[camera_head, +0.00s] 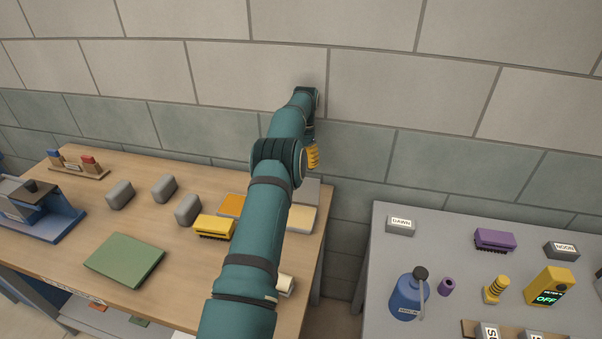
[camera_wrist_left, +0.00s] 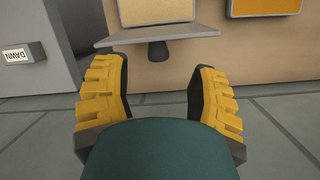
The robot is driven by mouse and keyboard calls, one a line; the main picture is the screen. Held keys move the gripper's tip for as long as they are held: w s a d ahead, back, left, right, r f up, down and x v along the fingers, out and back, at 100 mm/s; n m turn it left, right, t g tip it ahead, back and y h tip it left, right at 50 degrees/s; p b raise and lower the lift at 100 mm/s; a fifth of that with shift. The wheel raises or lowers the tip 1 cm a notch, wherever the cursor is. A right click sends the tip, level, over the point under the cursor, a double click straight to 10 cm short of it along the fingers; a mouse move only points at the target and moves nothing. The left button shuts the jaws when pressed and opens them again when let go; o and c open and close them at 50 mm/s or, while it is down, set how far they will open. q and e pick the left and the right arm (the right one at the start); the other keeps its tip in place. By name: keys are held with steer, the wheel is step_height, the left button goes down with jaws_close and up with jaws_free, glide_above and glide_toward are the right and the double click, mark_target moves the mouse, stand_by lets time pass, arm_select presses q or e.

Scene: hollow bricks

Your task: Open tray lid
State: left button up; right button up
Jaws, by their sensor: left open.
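A flat grey panel (camera_wrist_left: 160,38) with a small dark knob (camera_wrist_left: 158,52) sits at the wooden table's far edge in the left wrist view. It looks like the tray lid, but I cannot be sure. In the head view part of the grey panel (camera_head: 307,190) shows beside my arm. My left gripper (camera_wrist_left: 160,72) is open and empty, its yellow fingers to either side of the knob's line, apart from it. In the head view one yellow finger (camera_head: 313,156) shows near the wall; the rest is hidden. My right gripper is out of view.
The wooden table (camera_head: 75,225) holds grey blocks (camera_head: 164,188), a yellow brush (camera_head: 214,227), an orange pad (camera_head: 232,206), a tan pad (camera_head: 301,218) and a blue device (camera_head: 50,222). A grey table (camera_head: 385,260) stands right, across a gap. The wall is close behind.

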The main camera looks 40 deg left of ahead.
arm_select(q)
step_height(320, 180, up, 4)
steer(key=shift+f, duration=0.2)
stand_by(0.6)
